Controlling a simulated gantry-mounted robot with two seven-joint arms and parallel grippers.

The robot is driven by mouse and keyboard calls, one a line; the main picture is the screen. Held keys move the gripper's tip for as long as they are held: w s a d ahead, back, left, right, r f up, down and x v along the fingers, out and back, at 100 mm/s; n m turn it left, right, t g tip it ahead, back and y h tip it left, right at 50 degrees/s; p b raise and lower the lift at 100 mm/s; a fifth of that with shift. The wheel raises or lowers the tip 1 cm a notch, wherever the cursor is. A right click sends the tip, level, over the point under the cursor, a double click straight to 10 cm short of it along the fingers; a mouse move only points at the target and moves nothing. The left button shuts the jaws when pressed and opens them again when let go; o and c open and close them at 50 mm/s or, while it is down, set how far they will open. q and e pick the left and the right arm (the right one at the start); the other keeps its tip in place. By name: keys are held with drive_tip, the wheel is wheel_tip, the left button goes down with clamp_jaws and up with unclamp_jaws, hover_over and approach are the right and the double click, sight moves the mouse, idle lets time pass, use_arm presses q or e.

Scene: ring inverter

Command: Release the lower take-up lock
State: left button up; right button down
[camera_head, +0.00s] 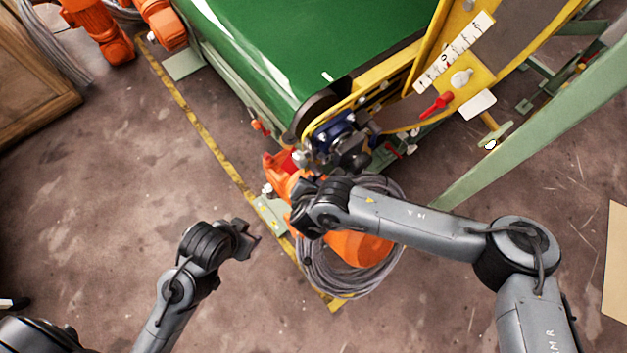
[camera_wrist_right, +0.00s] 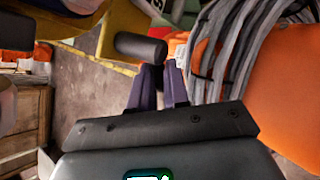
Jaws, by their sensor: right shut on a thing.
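The take-up area sits at the conveyor's near end, where a blue bearing block (camera_head: 335,132) is held in a yellow frame. My right gripper (camera_head: 348,160) reaches in below this block, and its fingers are mostly hidden by my own wrist. In the right wrist view, its two purple-grey fingers (camera_wrist_right: 163,70) are close together at a black cylindrical handle (camera_wrist_right: 140,47). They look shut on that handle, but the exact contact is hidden. I cannot tell whether the handle belongs to the lower lock. My left gripper (camera_head: 248,240) hangs over the floor, apart from the machine; its jaw gap is unclear.
An orange motor (camera_head: 360,247) and a coil of grey cable (camera_head: 325,275) lie beneath my right forearm. The green belt (camera_head: 290,45) is behind. A red handle (camera_head: 436,104) is on the yellow frame. A green leg (camera_head: 540,125) stands at right.

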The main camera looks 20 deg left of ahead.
use_arm(q)
drive_tip(key=shift+r, duration=0.1)
drive_tip(key=shift+a, duration=0.1)
idle(0.4)
use_arm(e)
drive_tip(key=c, duration=1.1)
unclamp_jaws()
drive_tip(key=shift+s, duration=0.1)
drive_tip(key=shift+r, duration=0.15)
use_arm(q)
wheel_tip(320, 180, up, 7)
drive_tip(key=p, duration=0.7)
use_arm(e)
drive_tip(key=v, duration=1)
drive_tip(key=shift+d+r, duration=0.15)
drive_tip(key=shift+r, duration=0.15)
use_arm(q)
drive_tip(key=shift+c, duration=0.2)
